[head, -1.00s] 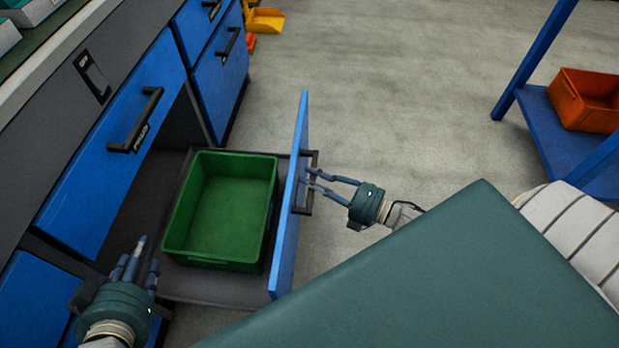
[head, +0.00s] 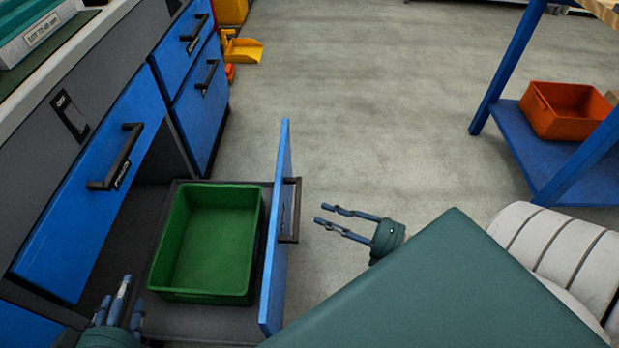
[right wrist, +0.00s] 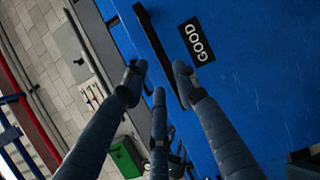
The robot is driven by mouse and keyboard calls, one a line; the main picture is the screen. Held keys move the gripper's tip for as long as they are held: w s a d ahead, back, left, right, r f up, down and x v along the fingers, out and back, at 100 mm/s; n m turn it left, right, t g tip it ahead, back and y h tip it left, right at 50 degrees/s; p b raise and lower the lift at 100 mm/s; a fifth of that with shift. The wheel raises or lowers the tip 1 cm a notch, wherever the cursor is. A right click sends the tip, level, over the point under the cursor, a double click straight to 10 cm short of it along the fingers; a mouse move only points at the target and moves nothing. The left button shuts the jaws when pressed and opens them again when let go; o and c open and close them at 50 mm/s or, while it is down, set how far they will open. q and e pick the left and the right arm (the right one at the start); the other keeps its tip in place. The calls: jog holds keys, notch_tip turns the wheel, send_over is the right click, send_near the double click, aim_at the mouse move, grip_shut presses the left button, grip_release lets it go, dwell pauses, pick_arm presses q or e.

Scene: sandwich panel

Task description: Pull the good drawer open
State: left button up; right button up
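The good drawer (head: 272,243) is pulled out, its blue front standing well clear of the cabinet. Its black handle (head: 297,210) is on the outer side. A green bin (head: 208,240) sits inside the drawer. In the right wrist view the blue front (right wrist: 255,85) shows its "GOOD" label (right wrist: 196,42) and black handle (right wrist: 160,50). My right gripper (head: 322,214) is open and empty, a short gap to the right of the handle; its spread fingers also show in the right wrist view (right wrist: 158,80). My left gripper (head: 121,303) is open and empty near the drawer's near left corner.
A closed blue drawer (head: 95,190) with a black handle is at the left. More blue drawers (head: 200,105) stand behind. A blue rack (head: 560,155) with an orange bin (head: 565,110) is at the right. The grey floor between is clear.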

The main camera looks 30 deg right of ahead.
jog(key=shift+v, duration=1.65)
